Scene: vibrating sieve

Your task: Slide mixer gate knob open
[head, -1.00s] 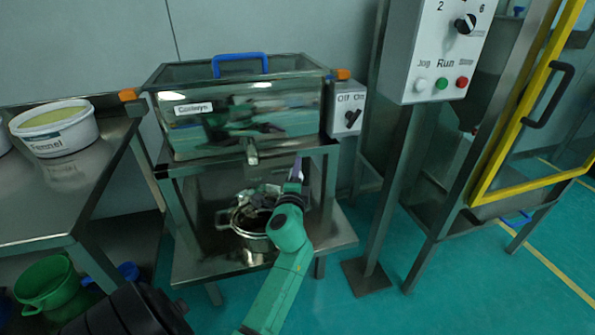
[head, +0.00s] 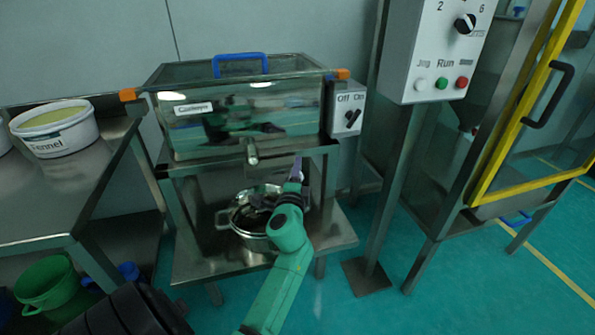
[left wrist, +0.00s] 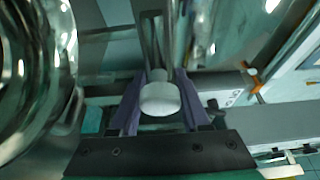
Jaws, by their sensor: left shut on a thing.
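The mixer is a shiny steel tank (head: 290,105) with a blue handle on its lid, standing on a steel frame. A short metal rod (head: 252,152) with a rounded end sticks out low at its front. My left gripper (head: 297,172) is below the tank's front edge, right of that rod in the picture. In the left wrist view, its purple fingers (left wrist: 160,104) are shut on a pale round knob (left wrist: 160,99) with its end facing the camera. The held knob is not clear in the head view. My right gripper is not in view.
A steel pot (head: 240,222) stands on the lower shelf (head: 205,262), close by my left arm. An Off/On switch box (head: 346,106) is on the mixer's right. A control post (head: 392,200) stands farther right. A steel table with a white tub (head: 60,138) is at left.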

